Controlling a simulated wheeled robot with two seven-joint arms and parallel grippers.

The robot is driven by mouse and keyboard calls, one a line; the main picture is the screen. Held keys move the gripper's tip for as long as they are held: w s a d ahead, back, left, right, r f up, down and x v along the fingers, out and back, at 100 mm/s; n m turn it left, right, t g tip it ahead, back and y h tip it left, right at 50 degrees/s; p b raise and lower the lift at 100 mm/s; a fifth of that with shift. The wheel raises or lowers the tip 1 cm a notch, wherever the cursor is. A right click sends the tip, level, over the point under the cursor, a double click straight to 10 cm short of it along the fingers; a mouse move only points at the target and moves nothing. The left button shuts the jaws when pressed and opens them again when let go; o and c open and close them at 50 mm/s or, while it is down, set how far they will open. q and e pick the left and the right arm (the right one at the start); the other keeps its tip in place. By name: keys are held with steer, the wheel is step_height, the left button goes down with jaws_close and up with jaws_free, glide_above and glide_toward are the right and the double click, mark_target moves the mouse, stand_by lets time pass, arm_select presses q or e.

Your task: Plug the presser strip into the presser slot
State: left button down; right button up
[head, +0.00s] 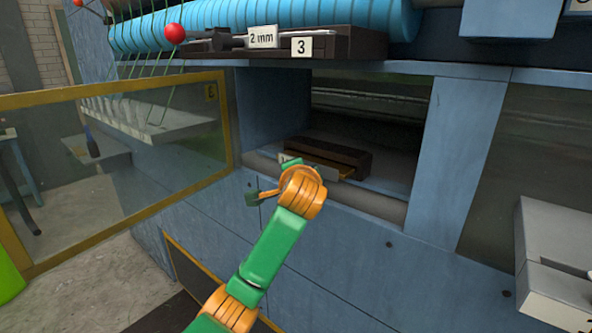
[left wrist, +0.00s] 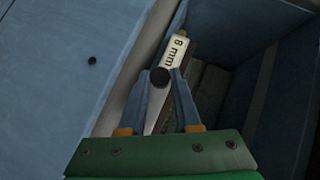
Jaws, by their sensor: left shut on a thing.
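My left gripper (left wrist: 166,80) is shut on the presser strip, which carries a white "8 mm" label (left wrist: 177,50). A dark round knob (left wrist: 160,77) shows between the fingers. In the head view the presser strip (head: 325,168) is a light bar with a yellow end, along the front of a dark brown block (head: 335,152) inside an opening of the blue machine. My left wrist is at the mouth of this opening and hides part of the strip. I cannot tell whether the strip is in a slot or only beside the block. My right gripper is not in view.
Blue posts (head: 452,165) and walls bound the opening. Above is a ledge with another dark block (head: 350,42), labelled "2 mm" and "3", under a bright blue roller (head: 270,14). A yellow-framed clear panel (head: 110,170) stands open at left. A grey box (head: 550,250) is at right.

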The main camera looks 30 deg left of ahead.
arm_select(q)
steer(key=shift+w+d+r+p, duration=0.1)
steer(key=shift+w+p, duration=0.85)
steer(key=shift+w, duration=0.3)
steer(key=shift+w+d+p, duration=0.1)
steer(key=shift+w+p, duration=0.85)
steer(key=shift+w, duration=0.3)
steer(key=c, duration=0.5)
jaws_free()
steer(key=shift+s+d+b, duration=0.15)
steer(key=shift+b, duration=0.15)
steer(key=b+v, duration=0.2)
steer(key=v, duration=0.4)
steer(key=shift+s+d+r+b, duration=0.2)
steer(key=shift+s+d+b, duration=0.1)
steer(key=shift+b, duration=0.1)
steer(key=shift+a, duration=0.15)
